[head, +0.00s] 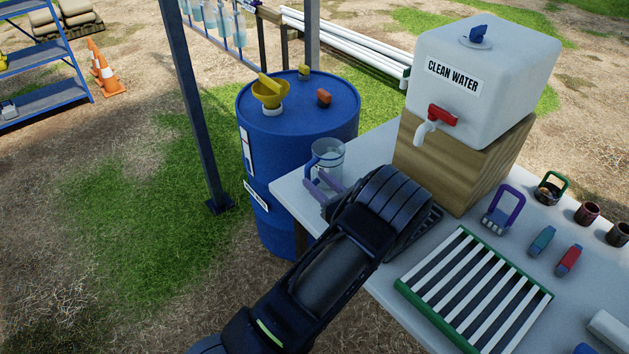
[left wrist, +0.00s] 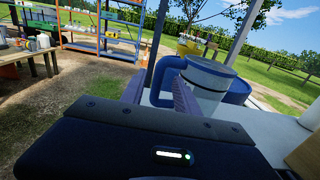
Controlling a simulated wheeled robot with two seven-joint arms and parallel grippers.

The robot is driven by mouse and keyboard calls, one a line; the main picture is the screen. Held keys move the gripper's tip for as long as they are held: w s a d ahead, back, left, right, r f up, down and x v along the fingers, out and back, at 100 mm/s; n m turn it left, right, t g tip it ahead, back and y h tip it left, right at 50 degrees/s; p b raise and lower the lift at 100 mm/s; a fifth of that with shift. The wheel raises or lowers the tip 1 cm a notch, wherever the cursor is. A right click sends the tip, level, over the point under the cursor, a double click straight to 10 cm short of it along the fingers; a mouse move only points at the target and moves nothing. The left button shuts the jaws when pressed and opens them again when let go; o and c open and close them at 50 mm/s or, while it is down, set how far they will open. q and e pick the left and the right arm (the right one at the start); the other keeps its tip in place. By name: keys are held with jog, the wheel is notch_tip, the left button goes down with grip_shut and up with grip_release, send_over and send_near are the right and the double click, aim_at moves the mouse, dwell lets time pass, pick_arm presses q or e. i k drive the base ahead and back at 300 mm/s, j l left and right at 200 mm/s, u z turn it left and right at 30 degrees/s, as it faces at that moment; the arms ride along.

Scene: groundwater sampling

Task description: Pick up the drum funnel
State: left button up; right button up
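The yellow drum funnel (head: 269,95) sits on top of the blue drum (head: 300,125), toward its left side, with a yellow piece rising from its bowl. My left gripper (head: 323,189) is away from it, at the table's near left corner beside a clear jug (head: 328,158) with a blue handle. In the left wrist view the two fingers (left wrist: 159,100) stand apart, with the jug (left wrist: 205,88) and its handle beyond or between them. I cannot tell whether they touch the handle. I see nothing of my right gripper.
A white table (head: 372,278) carries a clean water tank (head: 478,80) on a wooden block (head: 455,165), a slatted green rack (head: 474,293) and several small tools. A dark post (head: 193,100) stands left of the drum. Grass lies open to the left.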

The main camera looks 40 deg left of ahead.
aim_at(270, 92)
jog(key=u, duration=1.5)
